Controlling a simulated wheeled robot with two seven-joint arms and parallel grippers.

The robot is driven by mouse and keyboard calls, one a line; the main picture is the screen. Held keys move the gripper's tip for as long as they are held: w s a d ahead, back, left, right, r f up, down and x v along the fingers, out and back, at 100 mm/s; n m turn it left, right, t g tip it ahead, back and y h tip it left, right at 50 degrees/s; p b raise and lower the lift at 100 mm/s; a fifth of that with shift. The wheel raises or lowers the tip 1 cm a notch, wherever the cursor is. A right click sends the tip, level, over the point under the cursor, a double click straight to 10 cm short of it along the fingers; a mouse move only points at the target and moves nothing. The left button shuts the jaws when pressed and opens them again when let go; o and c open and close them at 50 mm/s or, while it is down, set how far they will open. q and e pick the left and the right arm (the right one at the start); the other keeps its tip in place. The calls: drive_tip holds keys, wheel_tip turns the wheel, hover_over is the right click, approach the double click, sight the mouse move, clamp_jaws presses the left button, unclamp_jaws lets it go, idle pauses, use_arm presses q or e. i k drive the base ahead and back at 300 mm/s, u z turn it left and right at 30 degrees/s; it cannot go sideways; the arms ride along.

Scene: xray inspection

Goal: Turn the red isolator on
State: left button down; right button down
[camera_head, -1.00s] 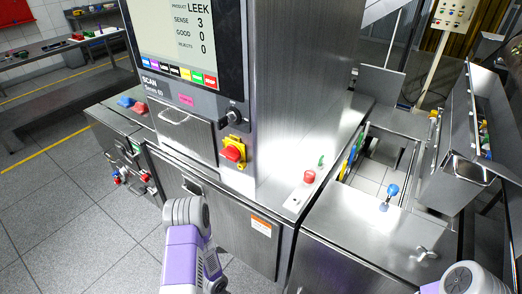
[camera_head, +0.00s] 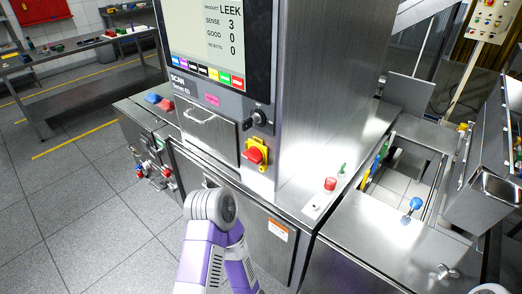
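The red isolator (camera_head: 253,155) is a red rotary knob on a yellow plate (camera_head: 263,145). It is on the front of the steel X-ray machine, below the screen and right of a drawer handle. The knob's exact turn position is too small to read. My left arm shows at the bottom centre as purple links and a grey joint, below and left of the isolator. Neither gripper is in view. Only a small piece of my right arm shows at the bottom right edge. Nothing is seen touching the isolator.
A black rotary switch (camera_head: 259,118) sits just above the isolator. A red button (camera_head: 330,184) and a green switch (camera_head: 342,169) stand on the ledge to the right. A blue-knobbed lever (camera_head: 415,204) is further right. Floor at the left (camera_head: 70,200) is clear.

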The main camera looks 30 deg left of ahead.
sight(253, 154)
drive_tip(key=u, duration=0.55)
drive_tip(key=k, duration=1.3)
drive_tip(key=u, duration=1.15)
drive_tip(key=i, duration=1.05)
drive_tip(key=z, duration=0.5)
drive_tip(key=i, duration=0.75)
drive_tip(key=z, duration=0.55)
